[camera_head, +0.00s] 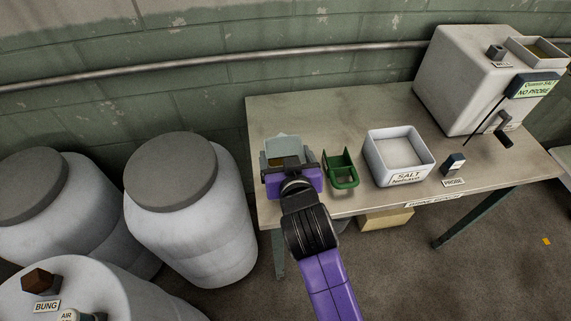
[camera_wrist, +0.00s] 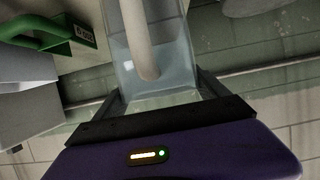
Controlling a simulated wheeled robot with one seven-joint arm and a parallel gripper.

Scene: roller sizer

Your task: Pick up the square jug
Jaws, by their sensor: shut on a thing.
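The square jug (camera_head: 286,146) is a pale, see-through, bluish vessel at the left end of the bench in the head view, partly hidden behind my gripper. My gripper (camera_head: 288,164) is shut on it from the near side. In the wrist view, the clear jug (camera_wrist: 178,62) sits between the two dark fingers of my gripper (camera_wrist: 160,92), with a pale round bar running along it. I cannot tell whether the jug's base touches the bench.
A green handled holder (camera_head: 341,168) stands close to the right of the jug. Farther right are a white SALT tub (camera_head: 399,174), a small probe block (camera_head: 453,163) and a large white machine (camera_head: 464,82). Grey-lidded drums (camera_head: 185,220) stand left of the bench (camera_head: 330,105). A wall is behind.

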